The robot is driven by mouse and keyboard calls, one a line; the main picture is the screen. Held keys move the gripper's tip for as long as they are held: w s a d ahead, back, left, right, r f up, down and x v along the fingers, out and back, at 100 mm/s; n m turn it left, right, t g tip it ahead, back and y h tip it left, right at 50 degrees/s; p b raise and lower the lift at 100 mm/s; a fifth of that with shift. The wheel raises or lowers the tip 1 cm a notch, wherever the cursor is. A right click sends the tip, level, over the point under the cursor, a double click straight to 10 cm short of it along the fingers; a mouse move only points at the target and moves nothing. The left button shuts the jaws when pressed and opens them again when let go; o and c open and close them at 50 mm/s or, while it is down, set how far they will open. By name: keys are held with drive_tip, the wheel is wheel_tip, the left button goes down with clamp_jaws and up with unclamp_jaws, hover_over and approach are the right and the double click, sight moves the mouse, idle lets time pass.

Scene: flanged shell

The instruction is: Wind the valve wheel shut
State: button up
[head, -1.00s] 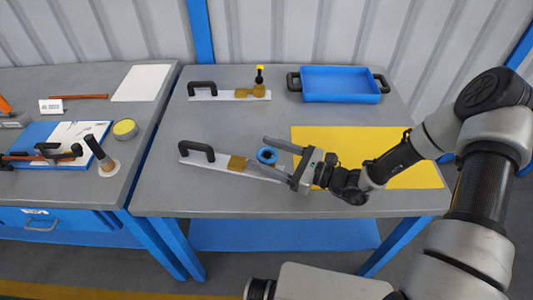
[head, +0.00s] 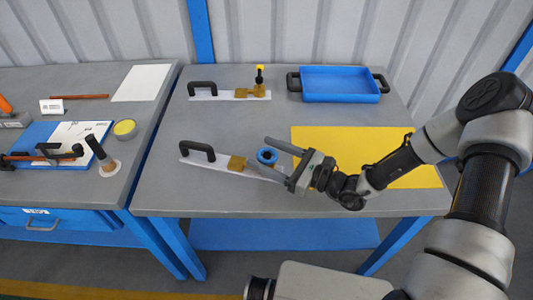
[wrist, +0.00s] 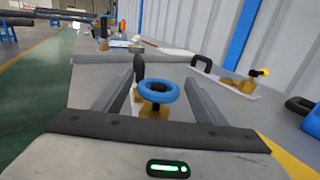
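The valve wheel (head: 267,156) is a small blue ring on a brass valve body (head: 237,163), mounted on a white plate with a black handle (head: 197,150) on the grey table. My gripper (head: 270,160) is open, with its two fingers reaching left on either side of the wheel. In the wrist view the blue wheel (wrist: 158,91) sits between the open fingers, with a gap on each side. The brass body (wrist: 154,110) shows under it. The near part of the plate is hidden by a finger in the head view.
A second brass valve with a yellow top (head: 259,75) stands on another handled plate behind. A blue tray (head: 340,84) is at the back right. A yellow mat (head: 400,175) lies under my arm. A side table (head: 70,100) with tools stands left.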

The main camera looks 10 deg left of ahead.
drive_tip(key=shift+d, duration=0.1)
drive_tip(key=v, duration=1.7)
drive_tip(key=shift+d+r, duration=0.1)
